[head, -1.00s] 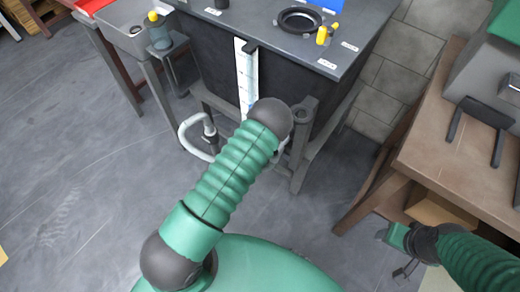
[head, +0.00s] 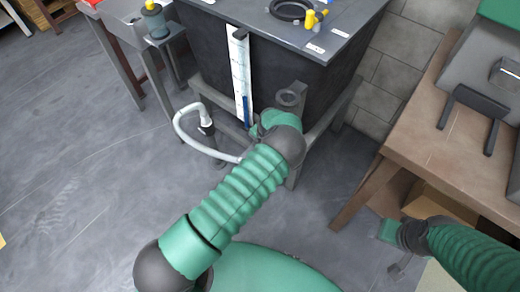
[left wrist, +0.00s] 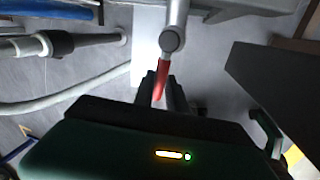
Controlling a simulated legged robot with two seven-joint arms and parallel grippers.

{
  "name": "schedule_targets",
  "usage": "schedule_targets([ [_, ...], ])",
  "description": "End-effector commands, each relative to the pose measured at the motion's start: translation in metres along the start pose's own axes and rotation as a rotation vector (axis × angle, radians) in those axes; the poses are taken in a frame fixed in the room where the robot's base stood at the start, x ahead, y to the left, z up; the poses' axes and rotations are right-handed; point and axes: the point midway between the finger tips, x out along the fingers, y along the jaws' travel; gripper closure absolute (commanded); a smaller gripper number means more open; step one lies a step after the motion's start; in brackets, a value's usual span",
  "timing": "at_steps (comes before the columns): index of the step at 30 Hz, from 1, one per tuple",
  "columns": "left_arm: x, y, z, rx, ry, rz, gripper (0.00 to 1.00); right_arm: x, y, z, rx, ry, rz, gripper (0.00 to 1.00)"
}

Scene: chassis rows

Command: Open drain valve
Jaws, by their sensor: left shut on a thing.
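The drain valve (left wrist: 172,40) shows in the left wrist view as a grey round joint on a pipe, with a red lever handle (left wrist: 161,78) reaching down from it. My left gripper (left wrist: 162,92) is shut on the red handle, with one dark finger on each side. In the head view my left arm covers the valve and the fingers at the foot of the dark tank (head: 270,75). My right gripper (head: 390,232) is low at the right, beside the brown bench; its fingers are too unclear to judge.
A white hose (head: 182,138) curves beside the tank's frame; a pale hose also crosses the left wrist view. A white level gauge (head: 238,75) runs down the tank front. A brown bench (head: 450,160) stands at right. Grey floor is clear at left.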

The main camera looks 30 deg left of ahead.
Motion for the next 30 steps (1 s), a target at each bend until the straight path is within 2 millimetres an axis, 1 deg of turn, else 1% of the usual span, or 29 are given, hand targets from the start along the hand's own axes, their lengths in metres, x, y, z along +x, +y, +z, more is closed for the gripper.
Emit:
schedule_targets([
  [1,0.0011,-0.0024,-0.0017,-0.003,0.007,-0.005,1.0,0.0006,0.0,0.0001,0.0,0.0,0.0,0.4],
  [15,0.0008,-0.0034,-0.0018,-0.017,0.01,-0.006,1.0,0.0008,-0.0001,0.0002,0.0,0.0,0.0,0.4],
  [16,0.0008,-0.0035,-0.0018,-0.017,0.01,-0.006,0.81,0.0008,-0.0001,0.0002,0.0,0.0,0.0,0.4],
  [20,0.0003,-0.0035,-0.001,-0.016,0.008,-0.006,0.64,0.0008,-0.0001,0.0002,0.0,0.0,0.0,0.4],
  [21,0.0001,-0.0036,-0.0007,-0.016,0.007,-0.006,0.61,0.0008,-0.0001,0.0002,0.0,0.0,0.0,0.4],
  [30,-0.001,-0.0031,0.0003,-0.007,0.003,-0.005,0.61,-0.0002,-0.0001,-0.0001,0.0,0.0,0.0,0.4],
])
